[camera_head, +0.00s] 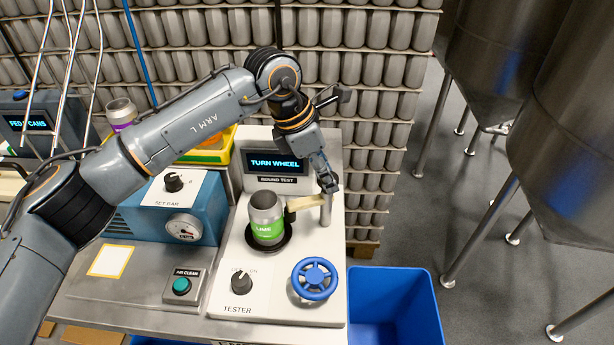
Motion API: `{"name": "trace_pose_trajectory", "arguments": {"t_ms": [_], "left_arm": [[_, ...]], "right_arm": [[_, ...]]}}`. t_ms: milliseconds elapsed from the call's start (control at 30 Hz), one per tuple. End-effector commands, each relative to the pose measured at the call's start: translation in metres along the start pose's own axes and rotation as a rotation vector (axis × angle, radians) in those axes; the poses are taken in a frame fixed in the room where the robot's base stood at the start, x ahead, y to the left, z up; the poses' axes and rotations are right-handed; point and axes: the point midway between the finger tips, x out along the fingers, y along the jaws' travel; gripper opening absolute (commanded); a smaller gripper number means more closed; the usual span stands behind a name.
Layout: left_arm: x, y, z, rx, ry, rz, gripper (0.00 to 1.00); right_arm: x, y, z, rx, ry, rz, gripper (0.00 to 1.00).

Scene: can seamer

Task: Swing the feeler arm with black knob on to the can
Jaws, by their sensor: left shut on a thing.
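The can (265,220), grey with a green label, stands upright on a round black seat on the tester's white panel. The feeler arm (306,202) is a tan bar reaching from a grey post (326,212) leftward to the can. A dark piece at its left end is beside the can's right side; I cannot tell whether they touch. My left gripper (329,184) is shut at the post end of the feeler arm, pointing down. Its dark fingers hide what they grip, and the black knob cannot be told apart from them. My right gripper is out of view.
The tester's screen (276,163) reads TURN WHEEL. A blue handwheel (314,279) and a black TESTER knob (241,281) are at the panel's front. A blue bin (395,305) stands right of the bench. Stacked cans fill the back; steel tanks stand right.

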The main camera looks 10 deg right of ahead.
Motion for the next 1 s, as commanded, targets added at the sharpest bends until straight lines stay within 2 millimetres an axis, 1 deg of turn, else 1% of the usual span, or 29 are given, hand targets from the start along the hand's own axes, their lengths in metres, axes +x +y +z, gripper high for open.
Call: {"name": "trace_pose_trajectory", "arguments": {"t_ms": [167,533,567,600,633,667,900,1000], "left_arm": [[0.0027,-0.0013,0.0046,-0.012,0.002,0.004,0.00],[0.0025,-0.0012,0.0050,-0.014,0.002,0.004,0.00],[0.0025,-0.0012,0.0050,-0.014,0.002,0.004,0.45],[0.0025,-0.0013,0.0050,-0.014,0.001,0.004,0.53],[0.0025,-0.0013,0.0050,-0.014,0.001,0.004,0.59],[0.0025,-0.0013,0.0050,-0.014,0.001,0.004,0.61],[0.0023,-0.0014,0.0052,-0.012,0.001,0.004,0.61],[-0.0009,-0.0011,0.0054,-0.012,0.000,0.005,0.61]], "right_arm": [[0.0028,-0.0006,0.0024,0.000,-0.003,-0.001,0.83],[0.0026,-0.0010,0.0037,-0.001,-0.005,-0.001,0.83],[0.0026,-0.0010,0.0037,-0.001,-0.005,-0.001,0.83],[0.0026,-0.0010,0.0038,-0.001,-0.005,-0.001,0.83],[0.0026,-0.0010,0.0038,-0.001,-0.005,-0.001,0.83],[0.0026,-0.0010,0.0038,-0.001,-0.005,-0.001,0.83],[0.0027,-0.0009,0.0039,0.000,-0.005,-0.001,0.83],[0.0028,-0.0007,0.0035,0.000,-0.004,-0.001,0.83]]}}
